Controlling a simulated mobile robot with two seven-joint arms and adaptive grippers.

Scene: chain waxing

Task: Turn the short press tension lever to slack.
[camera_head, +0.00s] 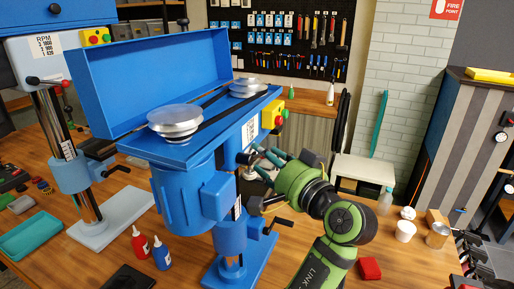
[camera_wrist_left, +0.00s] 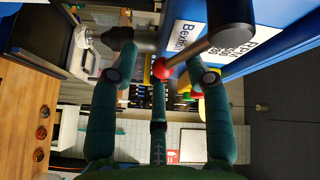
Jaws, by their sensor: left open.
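The blue drill press (camera_head: 190,190) in front has its belt cover open, showing the pulleys (camera_head: 175,120) and belt. My left gripper (camera_head: 262,160) is at the right side of its head, by a dark knob (camera_head: 244,158). In the left wrist view, my left gripper (camera_wrist_left: 160,60) has its teal fingers spread, open. A dark cylindrical knob (camera_wrist_left: 122,36) is near the left fingertip. I cannot tell which is the tension lever, or whether a finger touches either. My right gripper is not in view.
A second press (camera_head: 70,165) stands at the left. Red (camera_head: 140,242) and blue (camera_head: 161,255) bottles and a teal tray (camera_head: 30,236) are on the bench. A red block (camera_head: 370,268), white cup (camera_head: 405,231) and can (camera_head: 437,235) lie right of my arm.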

